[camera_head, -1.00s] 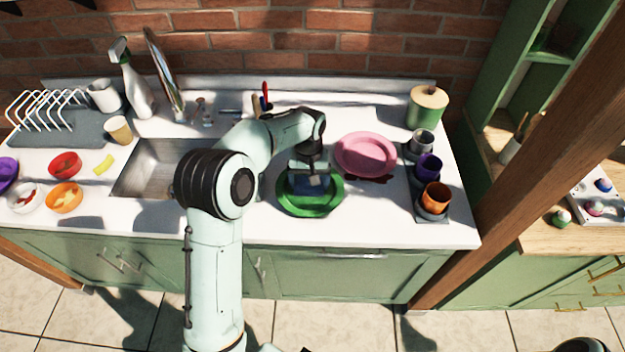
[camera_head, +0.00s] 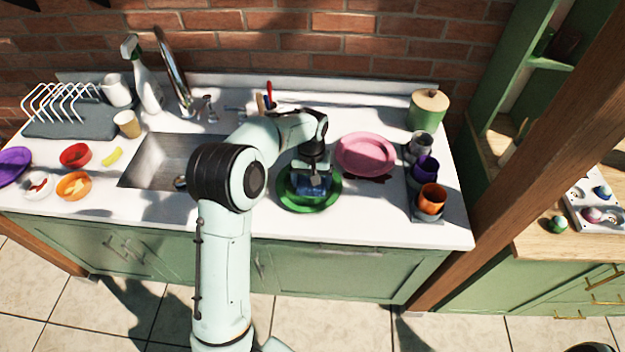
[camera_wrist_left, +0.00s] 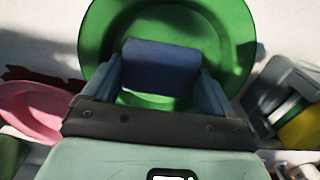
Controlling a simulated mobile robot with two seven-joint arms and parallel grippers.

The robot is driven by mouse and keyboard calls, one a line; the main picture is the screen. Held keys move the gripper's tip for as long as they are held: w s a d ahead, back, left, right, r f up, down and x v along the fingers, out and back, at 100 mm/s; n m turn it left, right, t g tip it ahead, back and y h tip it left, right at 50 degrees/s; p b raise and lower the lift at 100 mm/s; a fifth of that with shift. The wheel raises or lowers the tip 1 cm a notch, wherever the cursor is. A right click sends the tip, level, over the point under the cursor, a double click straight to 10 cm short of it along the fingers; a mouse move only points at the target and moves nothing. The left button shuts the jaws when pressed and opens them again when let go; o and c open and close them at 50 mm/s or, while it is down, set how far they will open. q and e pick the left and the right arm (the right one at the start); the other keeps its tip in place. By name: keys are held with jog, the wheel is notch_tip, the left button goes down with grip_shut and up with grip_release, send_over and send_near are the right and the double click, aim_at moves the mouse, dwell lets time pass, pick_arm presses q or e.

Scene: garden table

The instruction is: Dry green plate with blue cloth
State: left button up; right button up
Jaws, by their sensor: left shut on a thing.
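The green plate (camera_head: 322,203) lies on the white counter, right of the sink, in the head view. It also shows in the left wrist view (camera_wrist_left: 222,35), large and below the gripper. My left gripper (camera_head: 310,183) is over the plate and shut on the blue cloth (camera_head: 314,191). In the left wrist view the cloth (camera_wrist_left: 160,68) sits between the two fingers, over the plate's middle. I cannot tell whether the cloth touches the plate. My right gripper is not in view.
A pink plate (camera_head: 366,153) lies close to the right of the green plate. A dark tray (camera_head: 412,196) with several cups stands farther right. The sink (camera_head: 150,160) is to the left, with bowls (camera_head: 74,185) and a dish rack (camera_head: 70,122) beyond.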

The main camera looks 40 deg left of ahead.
aim_at(309, 182)
pick_arm(q)
jog(key=shift+a, duration=0.15)
jog(key=shift+s+a+r, duration=0.1)
jog(key=shift+s+a, duration=0.05)
jog(key=shift+a, duration=0.15)
jog(key=shift+r+p, duration=0.35)
jog(key=shift+r, duration=0.3)
jog(key=shift+d+r+p, duration=0.15)
jog(key=shift+r+p, duration=0.15)
jog(key=shift+r, duration=0.75)
jog(key=shift+r+p, duration=0.3)
jog(key=shift+r, duration=1.95)
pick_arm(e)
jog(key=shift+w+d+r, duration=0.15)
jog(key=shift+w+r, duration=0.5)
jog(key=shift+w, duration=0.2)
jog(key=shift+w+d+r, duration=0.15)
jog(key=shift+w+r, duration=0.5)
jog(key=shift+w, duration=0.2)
